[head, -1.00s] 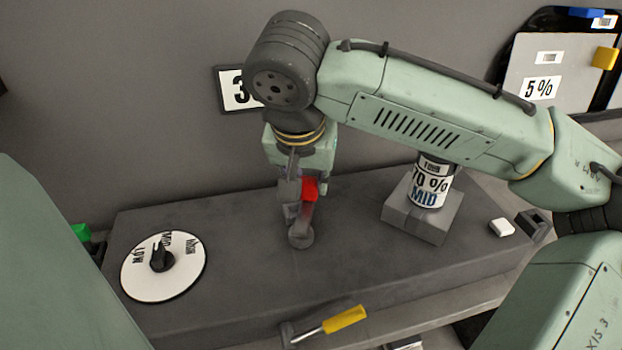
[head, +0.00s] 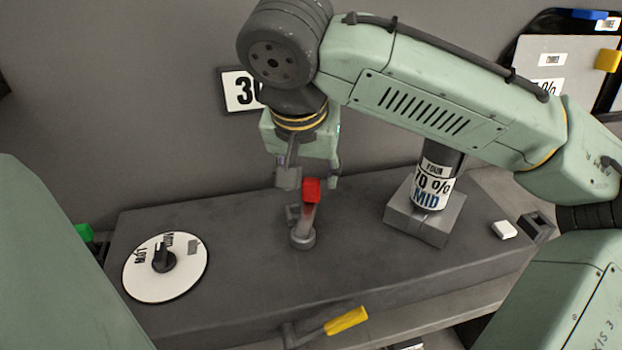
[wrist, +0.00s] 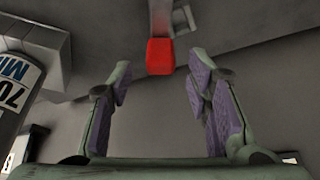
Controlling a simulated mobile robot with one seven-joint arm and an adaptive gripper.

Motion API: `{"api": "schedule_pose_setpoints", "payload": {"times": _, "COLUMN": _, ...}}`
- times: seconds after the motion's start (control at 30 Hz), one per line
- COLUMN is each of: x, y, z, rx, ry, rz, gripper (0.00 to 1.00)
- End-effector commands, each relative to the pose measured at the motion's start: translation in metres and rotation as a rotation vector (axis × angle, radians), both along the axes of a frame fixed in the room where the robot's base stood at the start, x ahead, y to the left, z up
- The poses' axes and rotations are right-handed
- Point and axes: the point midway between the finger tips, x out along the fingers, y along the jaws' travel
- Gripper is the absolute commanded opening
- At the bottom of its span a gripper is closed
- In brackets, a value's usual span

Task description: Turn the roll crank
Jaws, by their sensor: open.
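An upright crank with a red grip (head: 311,190) stands on the grey bench, on a round grey base. The red grip also shows near the top centre of the wrist view (wrist: 160,56). My gripper (head: 310,182) is above the crank, pointing down, with its fingers spread apart. In the wrist view my gripper (wrist: 160,78) is empty, and the red grip lies ahead, between the lines of the two fingers. I cannot tell if a finger touches it. A second handle, yellow (head: 346,320), sticks out at the bench's front side.
A white dial (head: 140,279) with a black knob lies on the bench at left. A "70 % MID" roll (head: 434,190) stands on a grey block (head: 418,225) at right. A small white block (head: 503,230) lies beyond it. The bench between dial and crank is clear.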

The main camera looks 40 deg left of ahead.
Motion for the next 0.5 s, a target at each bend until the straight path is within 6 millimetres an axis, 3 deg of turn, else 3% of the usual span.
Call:
{"api": "schedule_pose_setpoints", "payload": {"times": 0.3, "x": -0.022, "y": -0.012, "z": 0.062, "rx": 0.001, "ry": -0.002, "rz": 0.001, "gripper": 0.45}}
{"api": "schedule_pose_setpoints", "payload": {"times": 0.5, "x": -0.029, "y": -0.016, "z": 0.080, "rx": -0.001, "ry": -0.001, "rz": 0.001, "gripper": 0.45}}
